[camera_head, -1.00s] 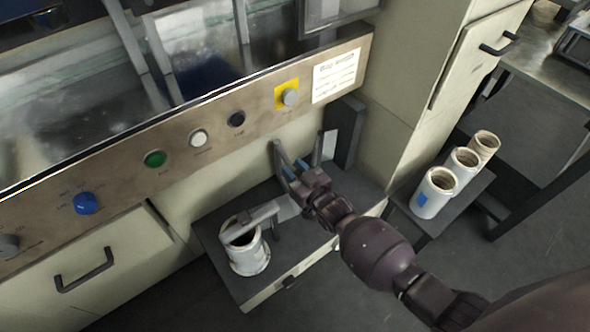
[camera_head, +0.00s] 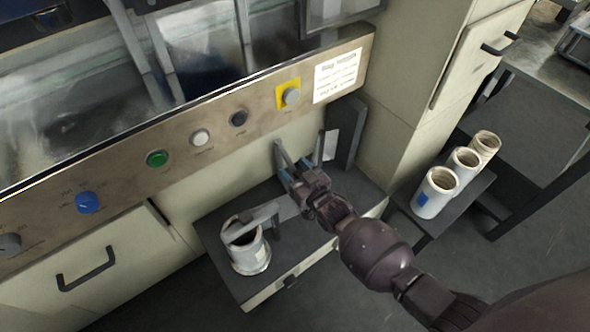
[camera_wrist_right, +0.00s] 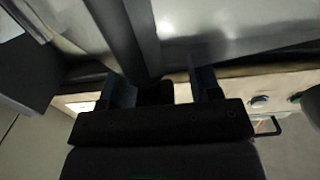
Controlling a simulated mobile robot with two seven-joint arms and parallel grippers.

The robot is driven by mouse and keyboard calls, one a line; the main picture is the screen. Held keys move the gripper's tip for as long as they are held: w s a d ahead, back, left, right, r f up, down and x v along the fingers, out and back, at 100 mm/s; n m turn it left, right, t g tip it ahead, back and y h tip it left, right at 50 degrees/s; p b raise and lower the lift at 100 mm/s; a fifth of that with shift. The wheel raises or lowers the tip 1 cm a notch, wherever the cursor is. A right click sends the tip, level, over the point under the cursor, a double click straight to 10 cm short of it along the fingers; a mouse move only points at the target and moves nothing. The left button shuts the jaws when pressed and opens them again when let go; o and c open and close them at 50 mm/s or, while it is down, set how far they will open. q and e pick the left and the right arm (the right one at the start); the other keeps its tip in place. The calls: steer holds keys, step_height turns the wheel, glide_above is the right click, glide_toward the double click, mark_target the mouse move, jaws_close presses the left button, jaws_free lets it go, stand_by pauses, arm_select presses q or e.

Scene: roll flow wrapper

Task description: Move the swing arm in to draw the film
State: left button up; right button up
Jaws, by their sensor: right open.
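My right gripper (camera_head: 284,172) is open over the dark shelf, with its blue-tipped fingers beside thin grey upright bars (camera_head: 281,154). I cannot tell for certain which bar is the swing arm. In the right wrist view, a dark grey bar (camera_wrist_right: 122,36) runs down into the space between the fingers of the right gripper (camera_wrist_right: 163,88); whether they touch it is unclear. A white film roll (camera_head: 249,252) stands on the shelf, left of my gripper. A flat grey arm (camera_head: 262,217) reaches from its top toward my gripper, which partly hides that area. My left gripper is not in view.
The control panel (camera_head: 180,178) with several buttons and knobs runs above the dark shelf (camera_head: 300,248). A dark upright block (camera_head: 347,135) stands right of my gripper. Several white rolls (camera_head: 436,193) stand on a side stand at right. Floor in front is clear.

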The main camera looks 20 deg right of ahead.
steer(key=shift+s+d+r, duration=0.1)
steer(key=shift+s, duration=0.15)
arm_select(q)
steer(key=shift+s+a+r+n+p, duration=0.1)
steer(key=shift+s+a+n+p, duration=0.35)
steer(key=shift+p, duration=0.65)
arm_select(e)
steer(key=v, duration=0.7)
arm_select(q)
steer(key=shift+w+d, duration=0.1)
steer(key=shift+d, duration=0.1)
